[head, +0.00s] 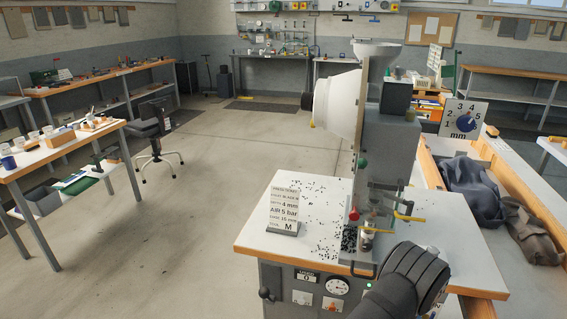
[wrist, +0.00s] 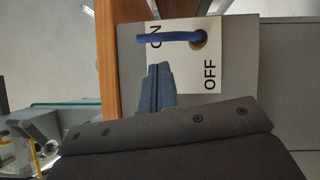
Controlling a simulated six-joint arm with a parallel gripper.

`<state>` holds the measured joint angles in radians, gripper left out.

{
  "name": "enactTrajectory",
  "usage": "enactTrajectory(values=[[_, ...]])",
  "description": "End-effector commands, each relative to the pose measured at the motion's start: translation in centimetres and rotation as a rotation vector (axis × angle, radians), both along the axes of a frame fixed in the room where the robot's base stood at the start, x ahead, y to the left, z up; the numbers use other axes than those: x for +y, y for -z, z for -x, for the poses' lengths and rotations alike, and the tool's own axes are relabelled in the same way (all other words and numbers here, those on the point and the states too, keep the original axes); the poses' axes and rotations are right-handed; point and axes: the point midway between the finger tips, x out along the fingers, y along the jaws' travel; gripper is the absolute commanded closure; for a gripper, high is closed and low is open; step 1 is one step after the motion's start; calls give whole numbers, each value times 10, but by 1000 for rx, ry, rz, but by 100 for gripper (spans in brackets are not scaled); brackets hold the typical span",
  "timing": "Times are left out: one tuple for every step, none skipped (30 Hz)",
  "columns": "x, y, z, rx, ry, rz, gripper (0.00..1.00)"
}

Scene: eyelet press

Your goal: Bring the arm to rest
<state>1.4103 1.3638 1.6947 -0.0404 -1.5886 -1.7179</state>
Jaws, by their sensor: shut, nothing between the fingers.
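My gripper (wrist: 157,68) shows in the wrist view as two blue-grey fingers pressed together with nothing between them. The fingers point at a white ON/OFF plate (wrist: 186,78), and their tips are just below a blue lever (wrist: 165,38). The lever runs left from its pivot and crosses the ON lettering. I cannot tell whether the fingertips touch the plate. In the head view my dark arm is at the bottom, in front of the press table, and the fingers are hidden.
The eyelet press (head: 390,145) stands on a white table (head: 255,240) with scattered black eyelets and a card (head: 285,211). A depth dial (head: 463,119) and a bin of dark cloth (head: 475,190) are at the right. Open floor (head: 215,150) lies left.

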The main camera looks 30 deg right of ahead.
Motion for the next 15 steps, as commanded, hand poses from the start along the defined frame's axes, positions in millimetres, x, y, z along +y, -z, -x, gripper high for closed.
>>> enactTrajectory(values=[[10,2,-9,0,-7,-3,100],[15,4,-11,0,-6,-4,100],[22,5,-16,1,-6,-5,100],[27,6,-18,0,-6,-4,100],[33,7,-13,1,-2,-6,100],[41,8,-11,0,-2,-5,100],[47,8,-10,1,-2,-6,100],[53,9,-9,0,-2,-5,100],[61,10,-7,0,-2,-5,100],[67,10,-6,0,-2,-5,100],[72,11,-5,0,-2,-5,100],[80,12,-3,1,-3,-7,100],[86,12,-2,0,-2,-5,100],[92,13,0,1,-3,-8,100],[100,14,1,1,-3,-7,100]])
